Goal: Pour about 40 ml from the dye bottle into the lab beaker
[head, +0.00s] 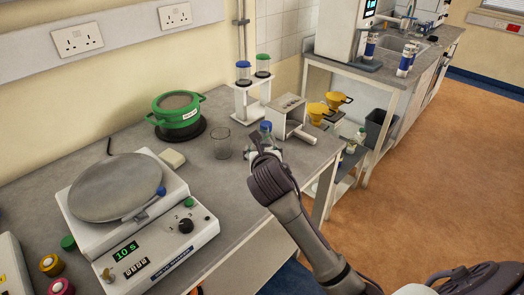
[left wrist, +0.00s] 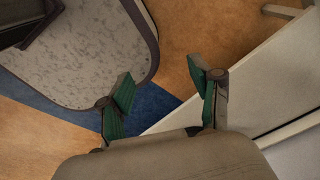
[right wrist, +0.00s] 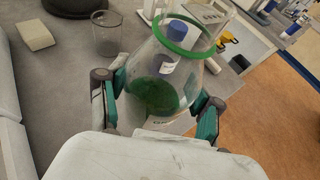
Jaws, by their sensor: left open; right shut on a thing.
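My right gripper (right wrist: 158,112) is shut on a clear cone-shaped glass vessel (right wrist: 195,72) with a green ring at its mouth and dark green liquid low inside; it looks like the dye bottle. A blue cap (right wrist: 180,28) and a white label show through or behind its glass. In the head view my right gripper (head: 262,152) hides most of the vessel, below a blue cap (head: 265,127). The clear, empty-looking lab beaker (head: 221,147) stands upright on the bench, left of this gripper, also in the right wrist view (right wrist: 106,36). My left gripper (left wrist: 163,100) is open and empty over the floor.
A hotplate-like device (head: 140,255) with a round plate fills the front left. A green pot (head: 178,118), a pale block (head: 172,158), a vial rack (head: 250,100) and a white stand (head: 290,115) surround the beaker. The bench edge is close on the right.

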